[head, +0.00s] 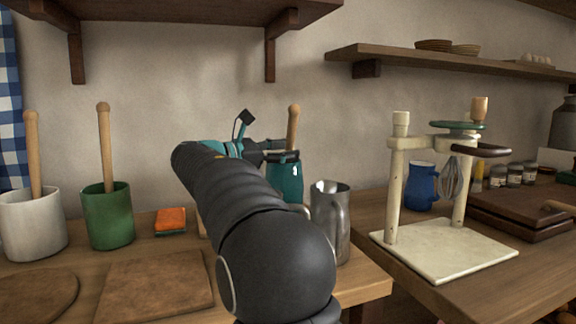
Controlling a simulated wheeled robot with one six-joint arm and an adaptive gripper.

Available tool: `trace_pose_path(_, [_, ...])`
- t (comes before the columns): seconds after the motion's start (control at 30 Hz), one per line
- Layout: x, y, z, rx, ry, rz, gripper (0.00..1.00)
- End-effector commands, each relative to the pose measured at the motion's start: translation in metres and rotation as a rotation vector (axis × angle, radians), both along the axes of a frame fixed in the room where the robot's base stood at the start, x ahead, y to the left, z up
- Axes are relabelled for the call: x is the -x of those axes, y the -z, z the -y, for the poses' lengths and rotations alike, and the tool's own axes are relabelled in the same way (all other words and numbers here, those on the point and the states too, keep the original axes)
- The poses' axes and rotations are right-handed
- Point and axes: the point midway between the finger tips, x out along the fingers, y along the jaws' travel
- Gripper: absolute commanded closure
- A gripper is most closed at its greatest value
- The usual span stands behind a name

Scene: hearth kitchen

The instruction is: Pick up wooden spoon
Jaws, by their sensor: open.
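A wooden spoon handle (293,124) stands nearly upright out of a teal crock (288,182); the spoon's lower end is hidden inside. My gripper (284,150) is open at the handle, just above the crock's rim. Its fingers look to be beside or around the handle; I cannot tell if they touch it. Two more wooden handles show: one (104,145) in a green crock (108,218) and one (33,150) in a white crock (34,228), both at left. My arm hides part of the teal crock.
A metal pitcher (328,222) stands close to the right of the teal crock. An orange sponge (170,220) and wooden boards (155,286) lie at left. A cream stand with a whisk (452,178) and a blue mug (420,187) are on the right counter. Shelves (440,57) hang above.

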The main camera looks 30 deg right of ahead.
Motion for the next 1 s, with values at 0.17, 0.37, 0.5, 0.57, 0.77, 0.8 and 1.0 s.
trace_pose_path(0.17, [0.0004, 0.0001, 0.0157, 0.0, 0.0, 0.0, 0.5])
trace_pose_path(0.37, [0.0002, 0.0002, 0.0155, 0.0, -0.001, 0.0, 0.55])
trace_pose_path(0.5, [0.0002, 0.0002, 0.0155, 0.0, 0.0, 0.0, 0.9])
trace_pose_path(0.57, [0.0002, 0.0002, 0.0154, 0.0, 0.0, 0.0, 1.0])
trace_pose_path(0.77, [0.0003, 0.0002, 0.0154, 0.0, 0.0, 0.0, 1.0])
trace_pose_path(0.8, [0.0003, 0.0002, 0.0154, 0.0, 0.0, 0.0, 1.0])
trace_pose_path(1.0, [0.0003, -0.0048, 0.0154, 0.0, 0.0, 0.002, 1.0])
